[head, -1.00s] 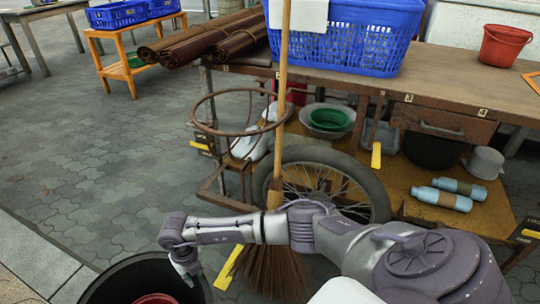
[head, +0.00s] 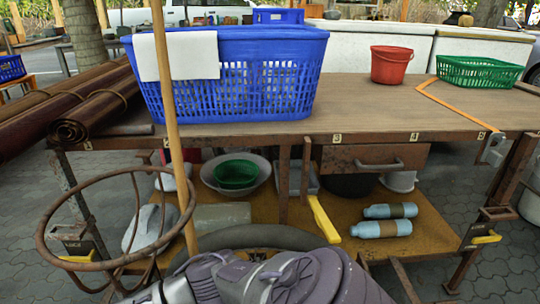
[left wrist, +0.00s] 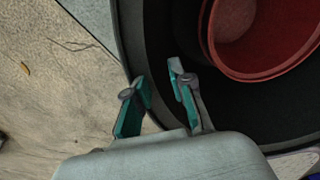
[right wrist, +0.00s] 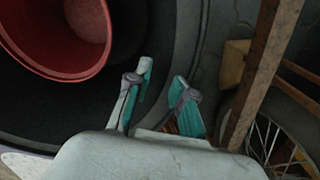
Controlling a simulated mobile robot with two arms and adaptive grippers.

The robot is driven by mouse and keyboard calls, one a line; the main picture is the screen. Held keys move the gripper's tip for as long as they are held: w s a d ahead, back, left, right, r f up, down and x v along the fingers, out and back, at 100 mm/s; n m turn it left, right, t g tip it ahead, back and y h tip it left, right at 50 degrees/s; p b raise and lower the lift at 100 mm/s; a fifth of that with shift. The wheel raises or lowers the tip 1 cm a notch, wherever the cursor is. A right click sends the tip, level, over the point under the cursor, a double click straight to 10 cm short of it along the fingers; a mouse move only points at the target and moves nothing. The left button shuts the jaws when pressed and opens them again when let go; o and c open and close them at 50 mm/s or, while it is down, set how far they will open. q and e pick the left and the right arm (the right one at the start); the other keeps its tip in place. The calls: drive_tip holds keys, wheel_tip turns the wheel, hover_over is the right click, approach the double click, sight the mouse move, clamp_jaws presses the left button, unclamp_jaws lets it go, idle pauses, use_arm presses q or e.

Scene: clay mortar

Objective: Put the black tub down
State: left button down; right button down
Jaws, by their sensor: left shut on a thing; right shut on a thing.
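The black tub (left wrist: 160,35) fills the right part of the left wrist view, with a red vessel (left wrist: 265,40) inside it. My left gripper (left wrist: 156,86) is shut on the tub's rim, one finger on each side of its wall. In the right wrist view the black tub (right wrist: 165,35) shows at the left, with the red vessel (right wrist: 62,40) in it. My right gripper (right wrist: 163,78) is shut on the rim there. The tub and both grippers are outside the head view. The tub's underside is hidden.
A wooden workbench (head: 380,110) stands ahead, bearing a blue crate (head: 245,85), a red bucket (head: 390,65) and a green basket (head: 478,72). A rusty ring stand (head: 45,240) and a broom handle (head: 172,130) stand in front at the left. A spoked wheel (right wrist: 270,135) is near my right gripper.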

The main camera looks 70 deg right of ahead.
use_arm(q)
drive_tip(key=shift+a, duration=0.25)
use_arm(e)
drive_tip(key=shift+d, duration=0.15)
use_arm(q)
drive_tip(key=shift+f, duration=0.3)
use_arm(e)
drive_tip(key=shift+f, duration=0.3)
